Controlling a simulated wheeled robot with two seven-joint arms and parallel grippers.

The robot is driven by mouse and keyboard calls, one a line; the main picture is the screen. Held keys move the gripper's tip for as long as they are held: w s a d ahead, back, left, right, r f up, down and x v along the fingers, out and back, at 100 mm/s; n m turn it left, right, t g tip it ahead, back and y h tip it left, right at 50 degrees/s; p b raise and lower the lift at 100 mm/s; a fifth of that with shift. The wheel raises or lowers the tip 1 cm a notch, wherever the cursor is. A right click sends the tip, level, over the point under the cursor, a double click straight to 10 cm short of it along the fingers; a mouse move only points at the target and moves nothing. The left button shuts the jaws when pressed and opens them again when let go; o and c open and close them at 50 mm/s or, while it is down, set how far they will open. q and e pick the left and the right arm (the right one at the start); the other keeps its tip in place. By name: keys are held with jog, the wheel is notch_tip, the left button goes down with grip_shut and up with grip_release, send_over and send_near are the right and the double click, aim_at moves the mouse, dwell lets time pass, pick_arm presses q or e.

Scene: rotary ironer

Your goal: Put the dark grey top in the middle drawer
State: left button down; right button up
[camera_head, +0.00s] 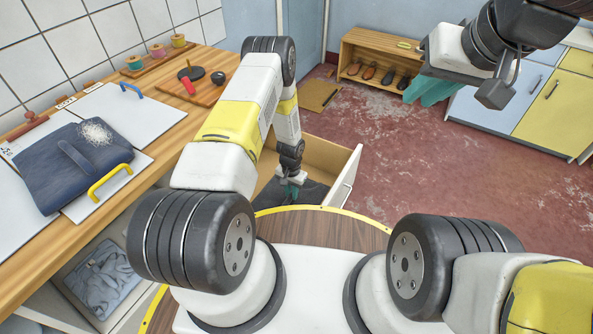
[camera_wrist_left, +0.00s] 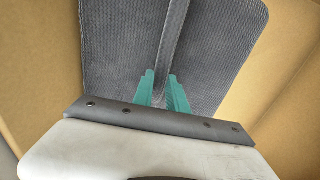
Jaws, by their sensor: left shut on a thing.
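The dark grey top (camera_head: 308,193) lies inside an open wooden drawer (camera_head: 318,154) with a white front. In the left wrist view the top (camera_wrist_left: 220,55) is a ribbed, folded cloth with a raised strip along its middle, and tan drawer walls (camera_wrist_left: 285,100) flank it. My left gripper (camera_head: 291,190) reaches down into the drawer; its teal fingers (camera_wrist_left: 162,90) are shut on the strip. Part of the top is hidden behind my gripper and the round wooden surface. My right gripper (camera_head: 432,90) hangs over the floor at upper right, away from the drawer; its finger gap is unclear.
A blue folded garment (camera_head: 68,165) lies on the left counter, near yellow (camera_head: 110,181) and blue (camera_head: 131,90) handles. Below, a grey-blue cloth (camera_head: 105,279) lies in a compartment. A shoe rack (camera_head: 360,47) and cabinets (camera_head: 530,105) stand behind open red floor (camera_head: 440,170).

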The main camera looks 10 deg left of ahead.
pick_arm(q)
jog(key=shift+f, duration=2.05)
jog(key=shift+f, duration=0.15)
jog(key=c, duration=1.3)
grip_release()
